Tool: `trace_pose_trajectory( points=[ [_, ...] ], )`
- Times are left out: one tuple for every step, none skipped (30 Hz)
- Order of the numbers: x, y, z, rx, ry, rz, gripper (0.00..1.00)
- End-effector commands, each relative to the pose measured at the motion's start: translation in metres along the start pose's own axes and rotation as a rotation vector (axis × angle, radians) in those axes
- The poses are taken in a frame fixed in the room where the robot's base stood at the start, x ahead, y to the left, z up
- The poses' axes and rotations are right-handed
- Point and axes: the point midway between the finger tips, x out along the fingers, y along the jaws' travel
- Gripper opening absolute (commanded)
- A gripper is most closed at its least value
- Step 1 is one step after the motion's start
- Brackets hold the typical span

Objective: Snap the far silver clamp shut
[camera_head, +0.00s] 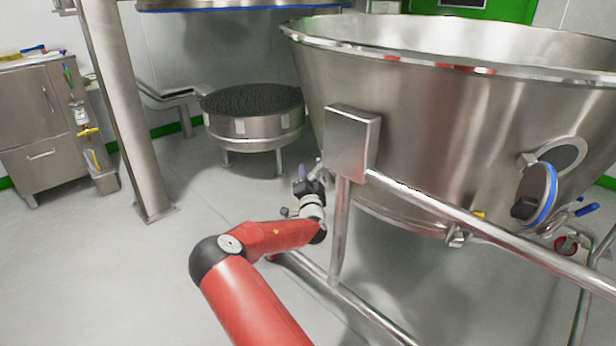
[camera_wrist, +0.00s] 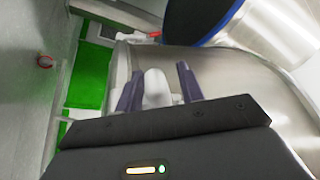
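My gripper (camera_head: 305,178) is beside the left side of the big steel bowl, past the boxy post. In the wrist view my gripper (camera_wrist: 156,78) has two dark purple fingers standing apart. A pale grey rounded piece (camera_wrist: 156,92) shows between them, with a gap at least on the right. I cannot tell whether it is the far silver clamp or whether a finger touches it. A small silver fitting (camera_head: 457,237) is under the bowl, by the rail. The far clamp is not clearly seen in the head view.
The large steel bowl (camera_head: 450,120) fills the right. A steel rail (camera_head: 450,215) and post (camera_head: 352,145) stand close to my arm. A blue-rimmed round port cover (camera_head: 545,195) hangs at the right. A round dark-topped vessel (camera_head: 253,125) stands behind. Floor at left is clear.

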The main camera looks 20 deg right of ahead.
Motion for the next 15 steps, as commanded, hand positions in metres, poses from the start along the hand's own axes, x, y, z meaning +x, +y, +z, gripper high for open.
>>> trace_pose_trajectory(
  points=[
    [0.0000,0.0001,-0.0001,0.000,0.000,0.000,0.38],
    [-0.0001,0.0001,-0.0001,0.000,0.000,0.000,0.38],
    [-0.0001,0.0001,-0.0001,0.000,0.000,0.000,0.38],
    [-0.0002,0.0001,-0.0001,0.000,0.000,0.000,0.38],
    [-0.0002,0.0001,-0.0001,0.000,0.000,0.000,0.36],
    [-0.0003,0.0001,-0.0001,0.000,0.000,0.000,0.30],
    [-0.0003,0.0001,-0.0001,0.000,0.000,0.000,0.26],
    [-0.0003,0.0001,-0.0001,0.000,0.000,0.000,0.22],
    [-0.0003,0.0001,-0.0001,0.000,0.000,0.000,0.17],
    [-0.0004,0.0001,-0.0001,0.000,0.000,0.000,0.13],
    [-0.0004,0.0001,-0.0001,0.000,0.000,0.000,0.09],
    [-0.0004,0.0001,-0.0001,0.000,0.000,0.000,0.04],
    [-0.0004,0.0001,-0.0001,0.000,0.000,0.000,0.00],
    [-0.0004,0.0002,-0.0001,0.000,0.000,0.000,0.00],
    [-0.0005,0.0002,0.0000,0.000,0.000,0.000,0.00]
  ],
)
